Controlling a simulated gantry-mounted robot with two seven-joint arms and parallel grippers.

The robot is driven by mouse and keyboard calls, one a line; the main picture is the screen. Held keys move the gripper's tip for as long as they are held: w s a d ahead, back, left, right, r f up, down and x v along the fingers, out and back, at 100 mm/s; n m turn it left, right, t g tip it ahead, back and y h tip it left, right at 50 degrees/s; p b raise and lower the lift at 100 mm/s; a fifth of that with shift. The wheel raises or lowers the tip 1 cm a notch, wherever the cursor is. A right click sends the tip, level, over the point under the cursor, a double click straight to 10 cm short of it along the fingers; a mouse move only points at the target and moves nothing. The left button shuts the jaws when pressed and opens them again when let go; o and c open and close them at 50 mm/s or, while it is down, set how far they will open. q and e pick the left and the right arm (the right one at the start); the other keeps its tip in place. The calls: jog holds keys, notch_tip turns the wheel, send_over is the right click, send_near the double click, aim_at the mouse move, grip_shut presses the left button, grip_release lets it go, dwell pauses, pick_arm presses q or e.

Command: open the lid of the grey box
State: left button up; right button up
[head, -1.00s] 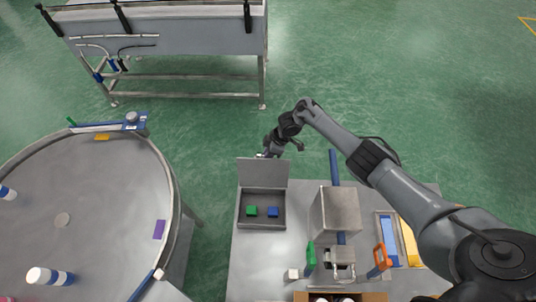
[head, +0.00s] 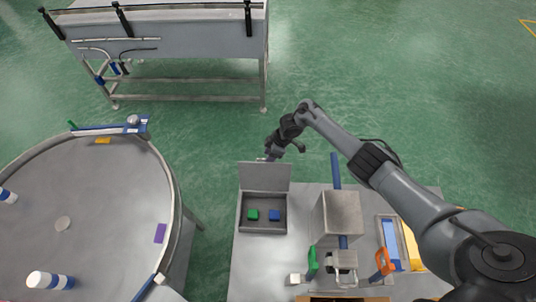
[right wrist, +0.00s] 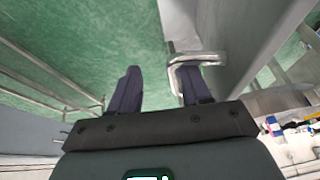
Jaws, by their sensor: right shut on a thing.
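The grey box (head: 241,213) stands at the back left of the grey table. Its lid (head: 264,178) is raised at the box's far edge and stands roughly upright, with the inside of the box showing. A green block (head: 252,214) and a blue block (head: 274,215) lie inside. My right gripper (head: 266,158) is at the lid's top edge, partly hidden behind it. In the right wrist view, its two dark fingers (right wrist: 160,88) are at a silver handle (right wrist: 196,60), which bends around the right finger. The jaws are shut on this handle. My left gripper is out of view.
A grey block-shaped machine (head: 338,213) with green and orange handles stands right of the box. A tray with blue and yellow parts (head: 391,238) lies farther right. A round table (head: 100,200) with bottles stands at left. Green floor is clear behind the box.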

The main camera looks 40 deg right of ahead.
jog(key=p+v, duration=0.1)
jog(key=v, duration=0.9)
jog(key=shift+d+r, duration=0.2)
jog(key=shift+r, duration=0.15)
